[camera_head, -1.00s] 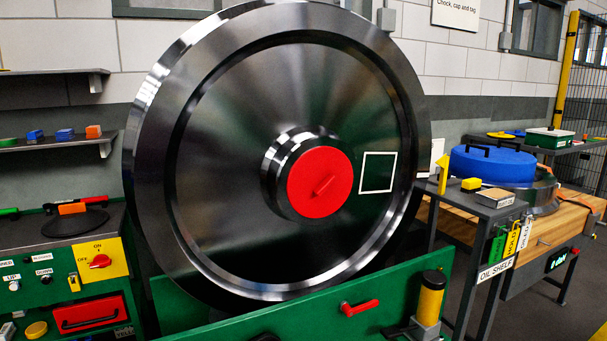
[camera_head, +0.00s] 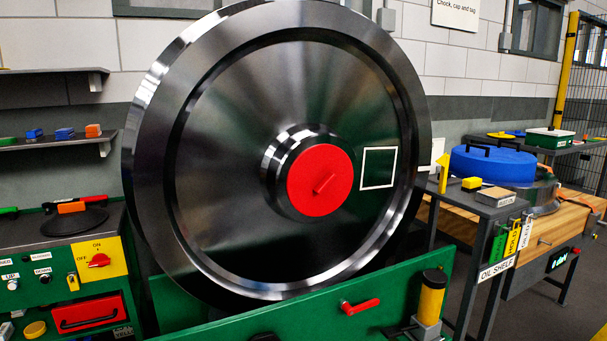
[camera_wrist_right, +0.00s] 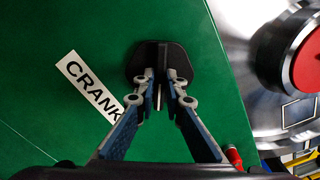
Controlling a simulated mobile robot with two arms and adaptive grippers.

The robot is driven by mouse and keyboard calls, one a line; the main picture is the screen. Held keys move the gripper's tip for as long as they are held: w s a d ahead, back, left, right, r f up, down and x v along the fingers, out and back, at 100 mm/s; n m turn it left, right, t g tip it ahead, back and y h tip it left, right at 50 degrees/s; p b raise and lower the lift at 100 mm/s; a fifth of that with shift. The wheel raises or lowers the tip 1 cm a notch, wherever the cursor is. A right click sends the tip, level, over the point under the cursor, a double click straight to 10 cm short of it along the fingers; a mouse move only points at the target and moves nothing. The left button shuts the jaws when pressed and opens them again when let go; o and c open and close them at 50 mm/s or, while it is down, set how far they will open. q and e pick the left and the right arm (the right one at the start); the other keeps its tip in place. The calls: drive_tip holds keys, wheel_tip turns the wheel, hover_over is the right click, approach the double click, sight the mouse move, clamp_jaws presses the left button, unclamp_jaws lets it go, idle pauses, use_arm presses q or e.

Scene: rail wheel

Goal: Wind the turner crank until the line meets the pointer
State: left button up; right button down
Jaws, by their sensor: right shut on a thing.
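The large dark steel wheel (camera_head: 235,170) stands upright above the green turner frame (camera_head: 330,310), with a red hub cap (camera_head: 310,192) and a white square outline (camera_head: 361,168) on its face. A yellow pointed piece (camera_head: 443,172), which looks like the pointer, stands just right of the rim. I cannot make out a line on the wheel. In the right wrist view, my right gripper (camera_wrist_right: 160,80) is shut on the black crank handle (camera_wrist_right: 158,52), beside a white CRANK label (camera_wrist_right: 88,85) on a green panel. My left gripper is not in view.
A red lever (camera_head: 361,307) and a yellow-and-black cylinder (camera_head: 431,297) are at the frame's front. The oil shelf (camera_head: 488,207) stands to the right, with a wooden bench (camera_head: 570,217) beyond. A green control cabinet (camera_head: 60,285) is at the left.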

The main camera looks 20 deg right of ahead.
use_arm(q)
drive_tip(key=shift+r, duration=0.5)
use_arm(e)
drive_tip(key=shift+f+m, duration=0.1)
drive_tip(key=shift+m, duration=0.5)
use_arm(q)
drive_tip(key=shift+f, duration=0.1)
use_arm(e)
drive_tip(key=shift+m, duration=0.4)
drive_tip(key=c, duration=2.3)
unclamp_jaws()
drive_tip(key=shift+c, duration=0.2)
drive_tip(key=o, duration=0.5)
drive_tip(key=shift+c, duration=0.2)
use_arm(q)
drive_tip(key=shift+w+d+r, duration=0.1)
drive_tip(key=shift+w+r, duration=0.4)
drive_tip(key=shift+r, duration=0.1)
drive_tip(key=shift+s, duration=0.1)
